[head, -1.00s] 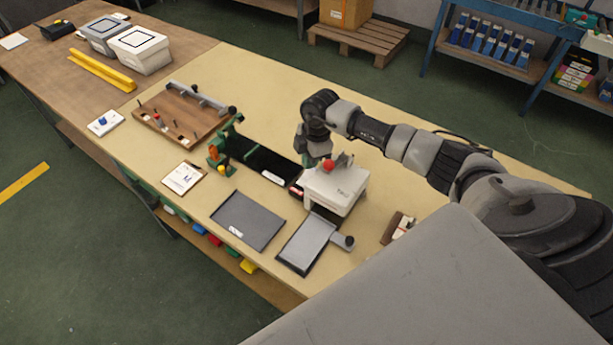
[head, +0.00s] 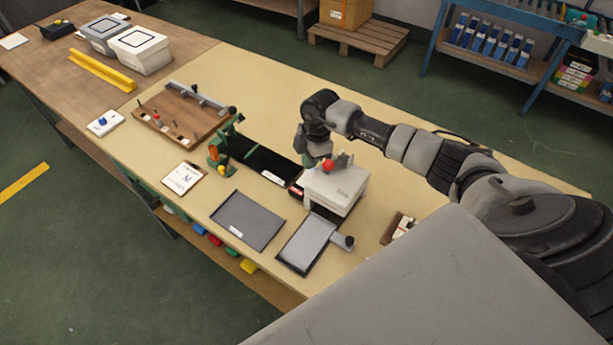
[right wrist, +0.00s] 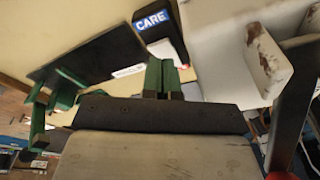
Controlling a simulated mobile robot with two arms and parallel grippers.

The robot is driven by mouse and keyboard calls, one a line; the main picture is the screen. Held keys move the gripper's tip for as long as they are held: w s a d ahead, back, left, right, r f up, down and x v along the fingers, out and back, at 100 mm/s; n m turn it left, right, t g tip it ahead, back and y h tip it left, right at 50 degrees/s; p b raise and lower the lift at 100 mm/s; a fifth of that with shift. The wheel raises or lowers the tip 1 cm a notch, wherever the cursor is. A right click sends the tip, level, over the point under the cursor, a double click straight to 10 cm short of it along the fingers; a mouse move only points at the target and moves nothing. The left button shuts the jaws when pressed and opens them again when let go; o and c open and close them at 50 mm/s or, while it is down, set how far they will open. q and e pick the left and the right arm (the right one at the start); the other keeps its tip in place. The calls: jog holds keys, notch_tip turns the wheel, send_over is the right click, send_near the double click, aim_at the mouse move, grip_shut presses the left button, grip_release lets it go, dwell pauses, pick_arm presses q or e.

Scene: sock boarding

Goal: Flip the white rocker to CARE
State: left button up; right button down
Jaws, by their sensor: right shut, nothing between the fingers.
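A blue label reading CARE (right wrist: 152,20) sits on a small dark box in the right wrist view. A pale piece (right wrist: 161,48) below the label may be the white rocker; my fingers partly cover it, and its tilt cannot be told. In the head view a small dark box with red and white on it (head: 296,190) is at the left side of the white machine (head: 338,190). My right gripper (right wrist: 160,80) is shut and empty, just in front of the box; I cannot tell whether it touches. In the head view it is largely hidden by its wrist. My left gripper is out of view.
The white machine with its red knob (head: 328,164) stands close to my right gripper. A green fixture (head: 220,150) with a long dark board is to the left. Flat dark trays (head: 248,220) lie nearer the front edge. Bare table (head: 255,95) lies behind.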

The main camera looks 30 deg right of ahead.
aim_at(310, 172)
jog(key=shift+f+b, duration=0.85)
jog(key=shift+f, duration=0.45)
dwell(0.6)
notch_tip(310, 172, up, 7)
jog(key=p, duration=0.6)
jog(key=shift+r+p, duration=0.1)
jog(key=shift+p, duration=0.25)
dwell(0.4)
